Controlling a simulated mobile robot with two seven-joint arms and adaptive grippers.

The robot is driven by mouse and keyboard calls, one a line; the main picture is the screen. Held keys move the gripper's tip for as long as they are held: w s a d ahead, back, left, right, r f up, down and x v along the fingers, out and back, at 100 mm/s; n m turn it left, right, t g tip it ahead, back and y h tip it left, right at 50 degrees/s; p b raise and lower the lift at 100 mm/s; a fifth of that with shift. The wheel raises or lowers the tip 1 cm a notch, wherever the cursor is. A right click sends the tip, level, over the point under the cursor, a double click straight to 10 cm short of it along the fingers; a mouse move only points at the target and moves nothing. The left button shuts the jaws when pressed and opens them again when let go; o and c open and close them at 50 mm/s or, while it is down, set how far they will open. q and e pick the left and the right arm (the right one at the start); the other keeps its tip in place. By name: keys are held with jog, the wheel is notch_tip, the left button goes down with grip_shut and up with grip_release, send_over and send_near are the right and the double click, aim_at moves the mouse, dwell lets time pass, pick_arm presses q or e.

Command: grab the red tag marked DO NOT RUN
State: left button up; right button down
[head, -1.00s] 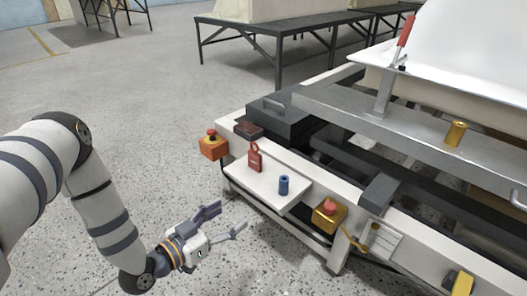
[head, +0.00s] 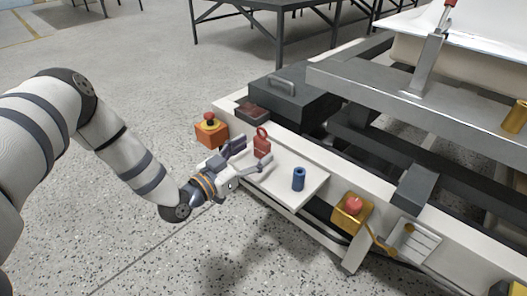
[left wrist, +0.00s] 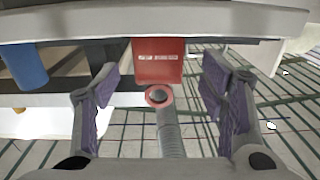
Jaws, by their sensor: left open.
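The red tag (head: 262,148) stands upright on the small white shelf at the side of the machine frame, with a ring at its top. In the left wrist view the tag (left wrist: 158,62) shows a line of pale lettering, too small to read. My left gripper (head: 256,150) is at the shelf's near left edge, close to the tag. Its fingers are open. In the wrist view the tag lies between the spread fingers in the picture, with no visible contact. My right gripper is not in view.
A blue cylinder (head: 299,178) stands on the shelf (head: 280,190) right of the tag. An orange box with a red button (head: 211,130) is left of the shelf, and a yellow one (head: 352,211) is right of it. Open floor lies to the left.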

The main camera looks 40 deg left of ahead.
aim_at(260, 147)
pick_arm(q)
jog(key=w, duration=0.2)
jog(key=w+b, duration=0.1)
jog(key=shift+w+d+f, duration=0.1)
jog(key=shift+d+f, duration=0.05)
jog(key=shift+d, duration=0.1)
jog(key=shift+w, duration=0.25)
jog(key=c, duration=1.1)
jog(key=shift+o, duration=0.2)
